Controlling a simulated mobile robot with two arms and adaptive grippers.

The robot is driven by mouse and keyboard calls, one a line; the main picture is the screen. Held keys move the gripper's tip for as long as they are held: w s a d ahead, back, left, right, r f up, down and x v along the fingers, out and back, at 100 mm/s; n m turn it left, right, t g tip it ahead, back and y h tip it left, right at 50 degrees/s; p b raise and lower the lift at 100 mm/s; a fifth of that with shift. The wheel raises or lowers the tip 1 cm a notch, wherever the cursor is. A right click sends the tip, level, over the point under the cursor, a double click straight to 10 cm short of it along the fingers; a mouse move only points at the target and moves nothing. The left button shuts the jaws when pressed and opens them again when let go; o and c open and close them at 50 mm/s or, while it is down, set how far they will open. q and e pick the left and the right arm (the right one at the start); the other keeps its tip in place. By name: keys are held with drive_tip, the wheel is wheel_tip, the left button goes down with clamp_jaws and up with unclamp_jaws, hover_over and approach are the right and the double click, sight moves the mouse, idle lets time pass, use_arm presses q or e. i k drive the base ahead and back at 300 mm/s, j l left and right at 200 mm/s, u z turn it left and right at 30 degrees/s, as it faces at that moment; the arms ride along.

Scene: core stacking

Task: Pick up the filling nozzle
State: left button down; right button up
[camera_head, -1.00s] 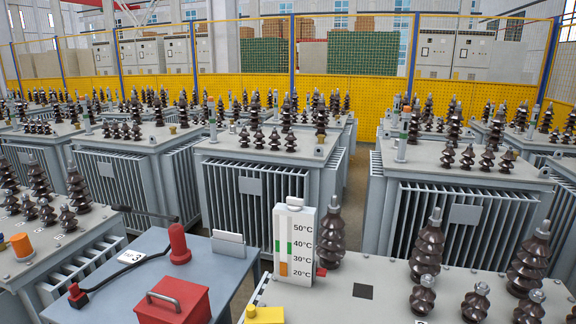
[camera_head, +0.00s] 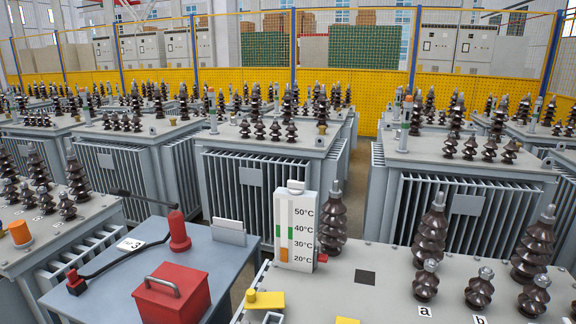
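On the blue-grey cart top (camera_head: 190,258) at lower left stands an upright red fitting (camera_head: 179,232). A black bar-like piece (camera_head: 145,202) reaches left from its top. A black hose (camera_head: 122,260) runs from near its base to a small red end piece (camera_head: 75,281) at the cart's left edge. The filling nozzle appears to be part of this red and black set; I cannot tell which piece exactly. Neither of my grippers is in view.
A red box with a handle (camera_head: 172,294) sits at the cart's front. To the right is a transformer top (camera_head: 385,262) with brown insulators (camera_head: 431,236), a thermometer gauge (camera_head: 295,228) and a yellow valve (camera_head: 264,299). Other transformers stand close behind.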

sight(74, 280)
drive_tip(key=u, duration=1.35)
drive_tip(key=k+l+z, duration=0.15)
drive_tip(key=z, duration=0.3)
drive_tip(key=k+l+z, duration=0.1)
drive_tip(key=l+z, duration=0.2)
drive_tip(key=z, duration=0.15)
